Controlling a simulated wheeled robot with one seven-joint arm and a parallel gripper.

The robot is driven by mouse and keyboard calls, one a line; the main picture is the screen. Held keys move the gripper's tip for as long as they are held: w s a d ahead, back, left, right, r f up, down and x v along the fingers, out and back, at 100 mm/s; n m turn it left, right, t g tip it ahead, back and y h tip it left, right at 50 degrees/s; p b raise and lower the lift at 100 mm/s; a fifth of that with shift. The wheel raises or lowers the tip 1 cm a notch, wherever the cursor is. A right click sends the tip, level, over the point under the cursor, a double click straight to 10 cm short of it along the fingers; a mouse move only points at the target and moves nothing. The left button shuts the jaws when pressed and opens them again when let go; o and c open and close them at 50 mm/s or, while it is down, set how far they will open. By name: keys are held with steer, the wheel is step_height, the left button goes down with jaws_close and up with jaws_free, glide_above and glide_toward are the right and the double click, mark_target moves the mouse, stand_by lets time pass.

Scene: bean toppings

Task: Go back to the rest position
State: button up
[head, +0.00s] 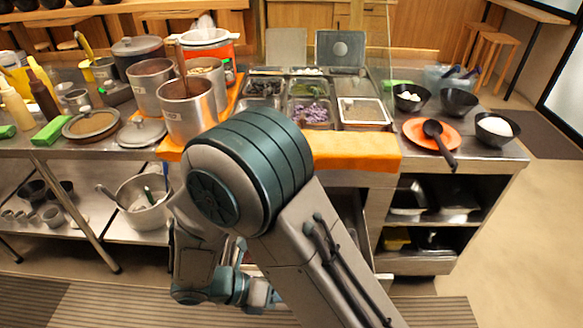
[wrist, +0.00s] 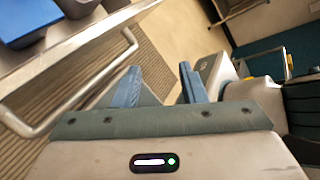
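My gripper (wrist: 159,70) shows in the wrist view with its two blue fingers apart and nothing between them. It hangs over open floor beside a metal bar handle (wrist: 125,60). In the head view my arm is folded, with its large teal joint in front of the counter (head: 505,155). The lower links reach down before the counter's front, and I cannot make out the fingers there.
Metal pots (head: 188,112), a topping tray section (head: 365,112), black bowls (head: 458,102) and an orange plate (head: 420,136) with a black ladle (head: 440,142) stand on the counter. A pot (head: 150,215) sits on the lower shelf. Floor at the right (head: 520,250) is clear.

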steer(key=d+r+m+y+p, duration=0.2)
steer(key=d+r+m+y, duration=0.2)
steer(key=r+m, duration=0.3)
steer(key=d+r+m+y+p, duration=0.2)
steer(key=d+r+m+y, duration=0.2)
steer(key=m, duration=0.9)
steer(key=w+d+r+m+t+y+p, duration=0.1)
steer(key=d+r+m+y+p, duration=0.1)
steer(key=d+r+m+y, duration=0.2)
steer(key=d+r+m, duration=0.3)
steer(key=r+m, duration=0.3)
steer(key=r, duration=0.2)
steer(key=shift+d+r+m+p, duration=0.2)
steer(key=shift+d+m+p, duration=0.1)
steer(key=shift+p, duration=0.1)
